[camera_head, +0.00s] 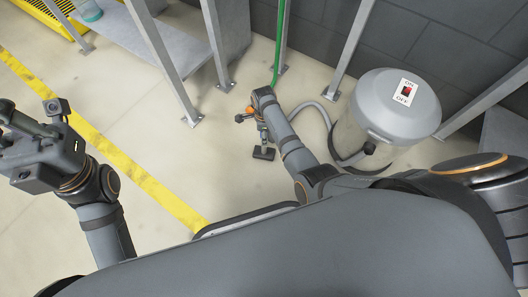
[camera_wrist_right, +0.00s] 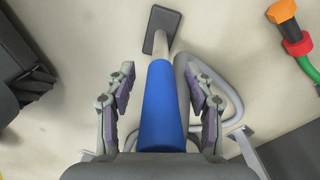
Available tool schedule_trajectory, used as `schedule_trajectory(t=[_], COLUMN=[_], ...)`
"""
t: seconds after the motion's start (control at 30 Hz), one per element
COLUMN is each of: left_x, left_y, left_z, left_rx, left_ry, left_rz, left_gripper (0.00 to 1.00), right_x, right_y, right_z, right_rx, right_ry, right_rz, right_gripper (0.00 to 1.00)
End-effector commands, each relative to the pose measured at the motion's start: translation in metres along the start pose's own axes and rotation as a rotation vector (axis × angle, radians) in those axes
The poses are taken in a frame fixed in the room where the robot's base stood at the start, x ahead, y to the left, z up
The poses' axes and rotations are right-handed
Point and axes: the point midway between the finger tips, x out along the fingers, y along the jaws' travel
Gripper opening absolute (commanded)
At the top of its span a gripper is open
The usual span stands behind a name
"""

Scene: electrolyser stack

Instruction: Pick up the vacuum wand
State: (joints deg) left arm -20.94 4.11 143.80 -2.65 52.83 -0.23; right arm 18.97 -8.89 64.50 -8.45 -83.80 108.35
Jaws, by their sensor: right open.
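The vacuum wand has a blue grip (camera_wrist_right: 162,105), a pale tube and a dark flat nozzle (camera_wrist_right: 160,30) in the right wrist view. In the head view the nozzle (camera_head: 264,153) is on the floor, and the rest is mostly hidden by my right arm. My right gripper (camera_wrist_right: 161,75) is open, with one finger on each side of the blue grip. Gaps show between the fingers and the grip. In the head view my right gripper (camera_head: 262,130) is small and partly hidden. My left gripper (camera_head: 12,118) is at the far left, away from the wand; its jaws are unclear.
A grey vacuum canister (camera_head: 382,112) with an ON/OFF switch (camera_head: 405,91) stands right of the wand, with a grey hose (camera_head: 318,106). A green hose (camera_head: 279,50) and orange connector (camera_wrist_right: 283,12) are close by. Metal posts (camera_head: 213,45) stand behind. Floor left of the wand is clear.

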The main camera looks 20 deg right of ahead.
Motion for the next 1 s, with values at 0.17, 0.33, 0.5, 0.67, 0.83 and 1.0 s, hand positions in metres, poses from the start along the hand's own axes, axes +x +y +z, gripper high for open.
schedule_trajectory(t=[0.17,0.33,0.5,0.67,0.83,1.0], left_x=[-0.0016,-0.0008,-0.0008,-0.0009,-0.0009,-0.0008], left_y=[0.0006,0.0004,0.0002,0.0001,0.0000,0.0000], left_z=[0.0011,0.0003,0.0003,0.0003,0.0002,0.0002], left_rx=[0.004,0.004,0.004,0.004,0.004,0.004], left_ry=[-0.003,-0.001,0.000,0.000,0.000,0.001], left_rz=[0.001,0.001,0.000,-0.001,-0.001,-0.001], left_gripper=[0.00,0.00,0.00,0.00,0.00,0.00], right_x=[0.0023,0.0022,0.0023,0.0024,0.0024,0.0013], right_y=[-0.0007,-0.0006,-0.0005,-0.0004,-0.0003,-0.0013], right_z=[0.0001,0.0000,0.0000,0.0000,0.0000,0.0003], right_rx=[0.000,0.000,0.000,0.000,0.000,0.000], right_ry=[-0.001,0.000,0.000,0.000,0.000,-0.001], right_rz=[-0.001,-0.001,-0.001,0.000,0.000,-0.003], right_gripper=[0.54,0.37,0.14,0.00,0.00,0.00])
